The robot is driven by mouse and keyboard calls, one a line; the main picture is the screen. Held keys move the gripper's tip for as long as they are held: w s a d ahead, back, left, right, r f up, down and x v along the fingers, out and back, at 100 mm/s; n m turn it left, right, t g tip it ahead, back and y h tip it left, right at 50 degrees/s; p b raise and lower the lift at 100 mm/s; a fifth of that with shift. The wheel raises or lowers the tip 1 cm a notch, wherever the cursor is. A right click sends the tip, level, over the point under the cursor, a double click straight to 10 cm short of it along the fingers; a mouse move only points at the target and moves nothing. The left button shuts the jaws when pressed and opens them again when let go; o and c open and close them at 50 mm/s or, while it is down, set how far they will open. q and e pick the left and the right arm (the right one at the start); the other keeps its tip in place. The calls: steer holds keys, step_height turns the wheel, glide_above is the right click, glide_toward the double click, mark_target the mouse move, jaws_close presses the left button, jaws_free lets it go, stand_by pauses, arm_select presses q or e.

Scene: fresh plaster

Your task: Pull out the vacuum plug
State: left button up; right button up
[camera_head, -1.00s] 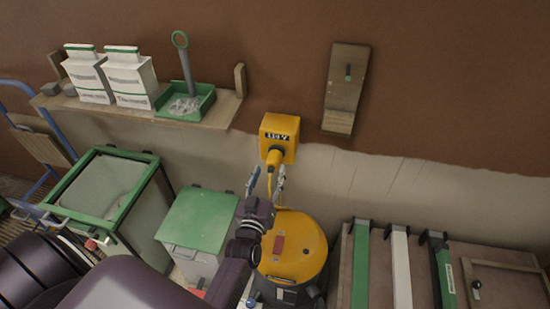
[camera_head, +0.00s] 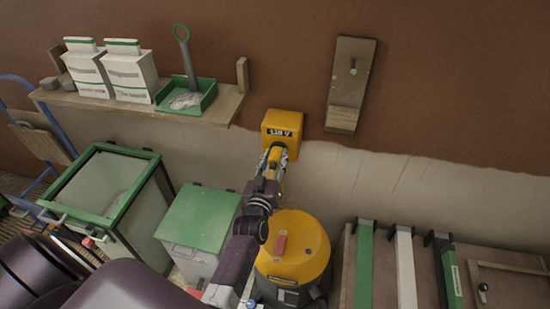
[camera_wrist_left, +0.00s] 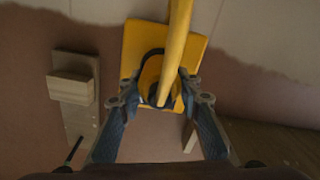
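The yellow vacuum plug (camera_head: 273,158) sits in the yellow socket box (camera_head: 283,122) on the wall. In the left wrist view the plug (camera_wrist_left: 160,78) is in front of the box (camera_wrist_left: 194,52), with the yellow cable (camera_wrist_left: 179,25) running up across it. My left gripper (camera_head: 274,159) is at the plug, one finger on each side. In the wrist view its fingers (camera_wrist_left: 160,88) look spread around the plug; firm contact is not clear. The yellow vacuum (camera_head: 300,248) stands on the floor below. My right gripper is not in view.
A green-lidded bin (camera_head: 198,222) and a green-framed container (camera_head: 150,205) stand left of my arm. A shelf (camera_head: 130,108) holds bags and a green tray (camera_head: 190,100). A wooden wall bracket (camera_head: 346,105) is right of the socket. Slatted boards (camera_head: 405,265) stand at lower right.

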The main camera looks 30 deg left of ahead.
mark_target(272, 168)
arm_select(q)
jaws_close()
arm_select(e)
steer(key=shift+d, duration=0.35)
arm_select(q)
steer(key=p+v, duration=0.2)
steer(key=v, duration=0.2)
steer(key=shift+s, duration=0.35)
steer(key=shift+d, duration=0.1)
steer(key=shift+f, duration=0.2)
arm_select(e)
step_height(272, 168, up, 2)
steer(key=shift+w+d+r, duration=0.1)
arm_select(q)
steer(key=o, duration=0.6)
jaws_free()
steer(key=o, duration=0.3)
steer(key=shift+s+r, duration=0.15)
steer(key=shift+r, duration=0.05)
